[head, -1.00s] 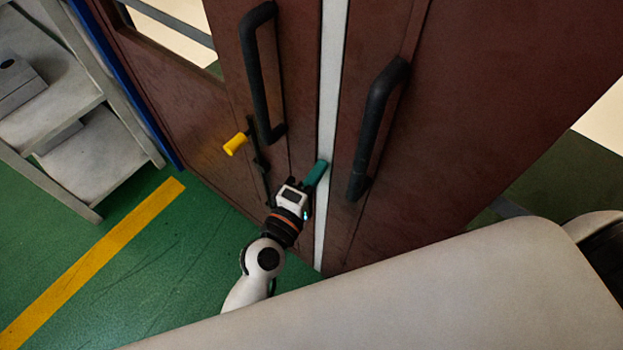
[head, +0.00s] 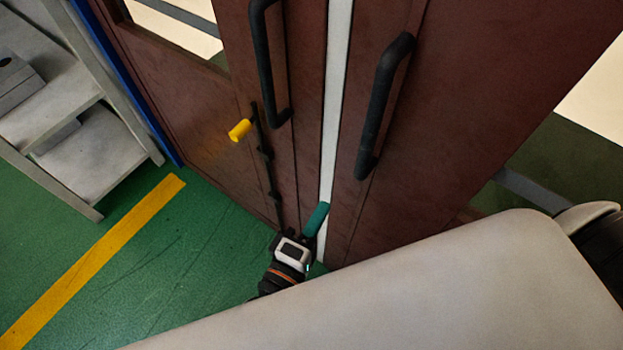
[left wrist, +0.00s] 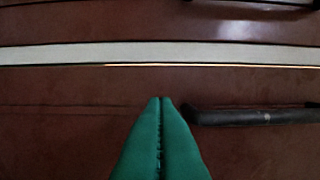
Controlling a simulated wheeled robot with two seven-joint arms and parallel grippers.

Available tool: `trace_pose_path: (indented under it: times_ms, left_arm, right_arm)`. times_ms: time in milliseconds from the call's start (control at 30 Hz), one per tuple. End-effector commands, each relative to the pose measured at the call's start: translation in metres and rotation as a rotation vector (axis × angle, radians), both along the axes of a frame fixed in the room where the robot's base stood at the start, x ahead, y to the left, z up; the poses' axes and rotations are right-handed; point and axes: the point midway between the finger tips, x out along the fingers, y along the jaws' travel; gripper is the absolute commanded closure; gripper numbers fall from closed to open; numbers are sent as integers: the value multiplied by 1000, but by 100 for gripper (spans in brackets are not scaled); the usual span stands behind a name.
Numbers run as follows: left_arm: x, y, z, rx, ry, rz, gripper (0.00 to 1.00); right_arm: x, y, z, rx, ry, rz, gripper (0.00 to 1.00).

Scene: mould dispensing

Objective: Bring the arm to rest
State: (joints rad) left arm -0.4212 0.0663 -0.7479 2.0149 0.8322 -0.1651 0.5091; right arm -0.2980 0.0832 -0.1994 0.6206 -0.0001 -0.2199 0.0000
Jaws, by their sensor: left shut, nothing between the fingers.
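My left gripper (head: 316,218) is low in front of the dark red doors (head: 460,110), close to the pale strip between them. Its green fingers are closed together with nothing between them. They also show in the left wrist view (left wrist: 160,112), pointing at the door face beside a black handle (left wrist: 255,115). I cannot tell whether the fingertips touch the door. Most of the left arm is hidden behind my own pale body at the bottom. My right gripper is not in view.
Two black door handles, a left one (head: 268,70) and a right one (head: 383,105), stand above the gripper. A yellow-knobbed latch (head: 240,129) is on the left door. Grey shelves (head: 95,160) stand at the left. The green floor (head: 190,255) has a yellow stripe and is clear.

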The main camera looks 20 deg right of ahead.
Motion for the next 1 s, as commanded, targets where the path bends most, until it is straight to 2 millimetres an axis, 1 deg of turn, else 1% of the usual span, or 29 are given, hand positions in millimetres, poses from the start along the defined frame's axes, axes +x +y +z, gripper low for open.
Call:
trace_pose_path:
  times_ms: [100, 267, 333, 367, 467, 500, 567, 600, 667, 700, 767, 800, 867, 900, 967, 1000]
  left_arm:
    - [-3, 1, 0, 1, -1, 0, 100]
    - [-3, 1, -2, 8, -1, 1, 100]
    - [-1, 2, -14, 42, 0, 3, 100]
    - [0, 3, -24, 67, 1, 5, 100]
    - [5, 12, -73, 206, 4, 10, 100]
    - [7, 19, -100, 281, 8, 12, 100]
    - [8, 33, -143, 404, 13, 8, 100]
    - [8, 44, -173, 489, 18, 1, 100]
    - [4, 63, -215, 614, 28, -14, 100]
    - [0, 77, -242, 694, 37, -28, 100]
    - [-8, 101, -281, 811, 54, -54, 100]
    - [-15, 118, -306, 887, 66, -76, 100]
    - [-28, 144, -341, 998, 89, -115, 100]
    - [-39, 163, -363, 1070, 105, -146, 100]
    - [-58, 192, -394, 1173, 134, -198, 100]
    - [-72, 211, -413, 1238, 154, -237, 100]
  right_arm:
    - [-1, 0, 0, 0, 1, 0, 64]
    - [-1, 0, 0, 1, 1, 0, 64]
    - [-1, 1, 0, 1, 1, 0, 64]
    - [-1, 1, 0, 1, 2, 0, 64]
    - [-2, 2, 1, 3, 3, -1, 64]
    - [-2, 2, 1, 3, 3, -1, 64]
    - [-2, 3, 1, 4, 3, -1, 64]
    - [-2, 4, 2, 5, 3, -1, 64]
    - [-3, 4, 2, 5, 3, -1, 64]
    - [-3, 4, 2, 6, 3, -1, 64]
    - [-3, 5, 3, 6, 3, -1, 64]
    - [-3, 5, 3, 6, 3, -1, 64]
    - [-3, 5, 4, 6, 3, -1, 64]
    - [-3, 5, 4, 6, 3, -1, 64]
    - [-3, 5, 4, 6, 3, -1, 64]
    - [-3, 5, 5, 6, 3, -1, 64]
